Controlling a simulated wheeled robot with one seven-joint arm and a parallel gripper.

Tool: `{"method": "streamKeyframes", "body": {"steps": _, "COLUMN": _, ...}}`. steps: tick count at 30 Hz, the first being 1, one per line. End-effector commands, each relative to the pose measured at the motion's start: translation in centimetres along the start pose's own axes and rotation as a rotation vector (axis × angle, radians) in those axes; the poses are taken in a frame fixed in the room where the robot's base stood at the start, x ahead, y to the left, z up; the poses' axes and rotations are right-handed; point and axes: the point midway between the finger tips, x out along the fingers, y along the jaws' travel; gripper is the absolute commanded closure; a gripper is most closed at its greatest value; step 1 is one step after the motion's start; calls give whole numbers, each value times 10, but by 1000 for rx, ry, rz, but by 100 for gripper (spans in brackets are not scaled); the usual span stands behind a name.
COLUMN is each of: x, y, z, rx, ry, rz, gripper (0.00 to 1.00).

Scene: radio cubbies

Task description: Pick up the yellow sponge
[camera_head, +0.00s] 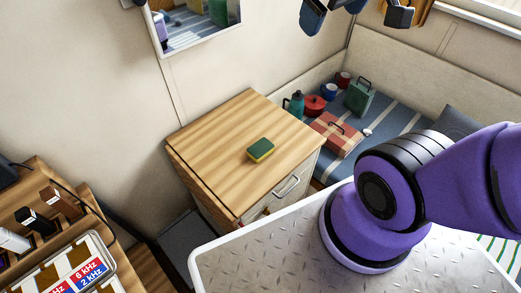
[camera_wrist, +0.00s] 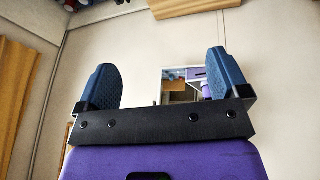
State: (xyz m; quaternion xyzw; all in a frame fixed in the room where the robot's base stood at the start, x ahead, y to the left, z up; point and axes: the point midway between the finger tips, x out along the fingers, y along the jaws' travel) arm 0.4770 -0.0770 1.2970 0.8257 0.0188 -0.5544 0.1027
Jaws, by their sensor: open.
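The yellow sponge (camera_head: 260,151), with a dark green top layer, lies flat on the wooden top of a small drawer cabinet (camera_head: 210,135) in the head view. Nothing touches or covers it. My gripper (camera_wrist: 161,60) shows in the wrist view with its two dark blue fingers wide apart and nothing between them. The wrist view faces a wall and a mirror, and the sponge is not clearly visible there. Dark blue and black parts at the top edge of the head view look like my fingers, well away from the sponge.
A bench behind the cabinet holds a checkered box (camera_head: 337,133), a red pot (camera_head: 314,105), a green canister (camera_head: 359,97) and cups. A mirror (camera_head: 195,22) hangs on the wall. Shelves with a kHz-labelled panel (camera_head: 85,275) stand at lower left. The cabinet top around the sponge is clear.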

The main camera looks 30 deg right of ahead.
Motion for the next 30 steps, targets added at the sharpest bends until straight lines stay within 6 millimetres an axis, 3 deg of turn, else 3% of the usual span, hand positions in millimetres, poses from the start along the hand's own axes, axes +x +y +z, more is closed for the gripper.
{"method": "streamKeyframes", "body": {"steps": 6, "x": 50, "y": 10, "z": -31, "rx": -225, "ry": -89, "rz": 41, "gripper": 6}}
{"method": "streamKeyframes", "body": {"steps": 15, "x": 128, "y": 17, "z": -61, "rx": -547, "ry": -188, "rz": 28, "gripper": 6}}
{"method": "streamKeyframes", "body": {"steps": 23, "x": 204, "y": 15, "z": -73, "rx": -828, "ry": -243, "rz": -45, "gripper": 6}}
{"method": "streamKeyframes", "body": {"steps": 30, "x": 277, "y": 5, "z": -71, "rx": -1079, "ry": -256, "rz": -157, "gripper": 6}}
